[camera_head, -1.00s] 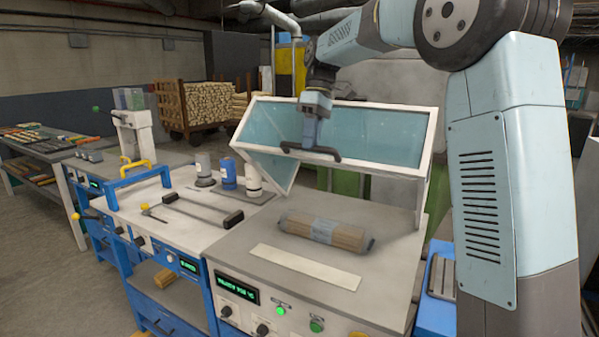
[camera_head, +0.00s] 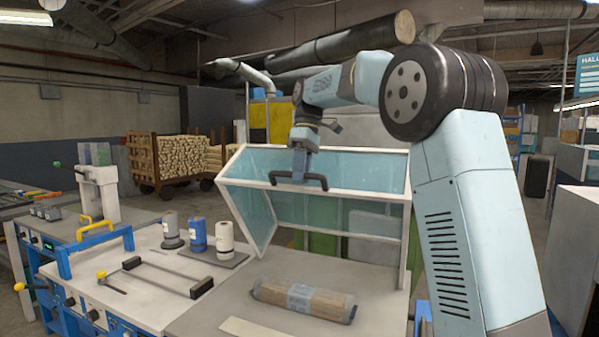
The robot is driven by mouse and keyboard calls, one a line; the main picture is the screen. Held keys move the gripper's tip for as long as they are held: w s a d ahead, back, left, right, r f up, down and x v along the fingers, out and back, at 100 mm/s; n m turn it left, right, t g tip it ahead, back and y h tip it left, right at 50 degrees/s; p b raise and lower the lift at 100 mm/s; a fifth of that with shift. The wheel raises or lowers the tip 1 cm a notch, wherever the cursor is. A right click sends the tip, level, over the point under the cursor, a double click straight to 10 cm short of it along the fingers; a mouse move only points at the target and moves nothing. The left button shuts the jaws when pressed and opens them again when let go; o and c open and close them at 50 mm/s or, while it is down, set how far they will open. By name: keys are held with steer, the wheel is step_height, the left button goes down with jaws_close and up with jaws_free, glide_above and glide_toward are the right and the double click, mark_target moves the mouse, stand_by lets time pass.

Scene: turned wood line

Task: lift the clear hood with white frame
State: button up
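The clear hood with white frame (camera_head: 372,195) stands raised and tilted over the right-hand machine in the head view. Its bluish panes show the scene behind. A dark bar handle (camera_head: 318,184) runs along its front. My gripper (camera_head: 298,176) is at this handle, reaching down to it from above. The fingers are too small and too covered to show clearly whether they are closed around the bar. Under the hood, a wrapped bundle of wooden rods (camera_head: 304,300) lies on the grey machine top (camera_head: 225,295).
Left of the hood stand a grey spool (camera_head: 171,232), a blue spool (camera_head: 197,236) and a white spool (camera_head: 225,240) on a dark plate. A sealing bar (camera_head: 165,275) and blue frame with a yellow handle (camera_head: 95,230) are further left. A cart of wood (camera_head: 180,158) stands behind.

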steer(key=shift+o, duration=0.6)
steer(key=shift+w+d+f, duration=0.1)
steer(key=shift+w+f, duration=0.2)
steer(key=shift+o, duration=1.2)
steer(key=shift+s+a+r, duration=0.15)
steer(key=shift+a+r, duration=0.05)
steer(key=shift+r, duration=0.1)
steer(key=v, duration=0.7)
steer(key=shift+d, duration=0.1)
steer(key=s+d+f+m+t, duration=0.2)
steer(key=s+d+m, duration=0.2)
steer(key=s, duration=0.6)
steer(key=s+d+f+m+t, duration=0.3)
steer(key=s+d, duration=0.2)
steer(key=s, duration=0.4)
steer(key=s+d+f+m+t, duration=0.1)
steer(key=s+d+f+m, duration=0.1)
steer(key=s+f, duration=0.5)
steer(key=s+d+f+m+t+h, duration=0.1)
steer(key=s+d+f+m+t, duration=0.1)
steer(key=s+f, duration=0.5)
steer(key=shift+s+d+f+m+t+h, duration=0.35)
steer(key=shift+s+d+m, duration=0.35)
steer(key=shift+s, duration=0.45)
